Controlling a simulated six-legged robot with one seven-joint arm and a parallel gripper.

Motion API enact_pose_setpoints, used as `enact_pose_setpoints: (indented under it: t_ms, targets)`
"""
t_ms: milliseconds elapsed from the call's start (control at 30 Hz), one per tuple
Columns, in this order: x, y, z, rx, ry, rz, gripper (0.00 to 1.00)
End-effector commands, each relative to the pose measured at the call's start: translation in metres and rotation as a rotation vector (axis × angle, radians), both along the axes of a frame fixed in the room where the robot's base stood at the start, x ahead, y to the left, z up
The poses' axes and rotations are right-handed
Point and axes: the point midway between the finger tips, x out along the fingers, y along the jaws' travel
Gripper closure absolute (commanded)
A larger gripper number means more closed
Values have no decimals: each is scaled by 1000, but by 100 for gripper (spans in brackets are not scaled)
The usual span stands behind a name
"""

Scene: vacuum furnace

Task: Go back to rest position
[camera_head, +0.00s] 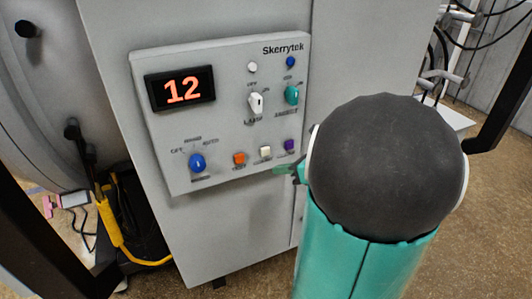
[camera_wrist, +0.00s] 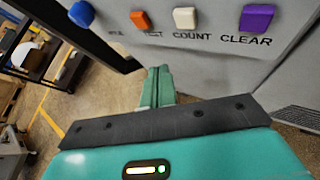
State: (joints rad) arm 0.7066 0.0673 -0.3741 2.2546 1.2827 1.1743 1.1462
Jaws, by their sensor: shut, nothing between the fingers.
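My gripper (camera_wrist: 158,88) shows in the wrist view as teal fingers closed together with nothing between them. Their tips are just below the row of buttons, under the orange TEST button (camera_wrist: 140,20) and the white COUNT button (camera_wrist: 185,18); I cannot tell the exact gap to the panel. In the head view the fingertips (camera_head: 282,169) show small at the left of my dark arm joint, near the lower right of the control panel (camera_head: 222,130). My arm hides most of the gripper there.
The panel's red display (camera_head: 180,88) reads 12. It has a blue knob (camera_head: 197,162), white switch (camera_head: 256,103), teal switch (camera_head: 291,95) and purple button (camera_head: 289,145). A rounded grey vessel (camera_head: 40,100) and yellow handle (camera_head: 110,222) are left. Brown floor is open at right.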

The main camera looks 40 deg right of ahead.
Motion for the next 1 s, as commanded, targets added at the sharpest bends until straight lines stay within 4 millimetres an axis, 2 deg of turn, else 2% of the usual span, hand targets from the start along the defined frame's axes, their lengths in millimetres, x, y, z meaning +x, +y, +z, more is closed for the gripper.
enact_pose_setpoints:
  t_ms: [300,400,467,567,600,700,800,900,1000]
  targets:
    - [0,1,0,-2,0,2,100]
    - [3,13,3,-43,-1,56,100]
    - [5,33,7,-109,-3,140,100]
    - [6,82,14,-293,-17,368,100]
    - [4,104,17,-388,-28,482,100]
    - [-7,157,21,-649,-75,789,100]
    - [-24,197,25,-918,-143,1088,100]
    - [-42,228,29,-1195,-229,1381,100]
    - [-59,249,34,-1482,-323,1664,100]
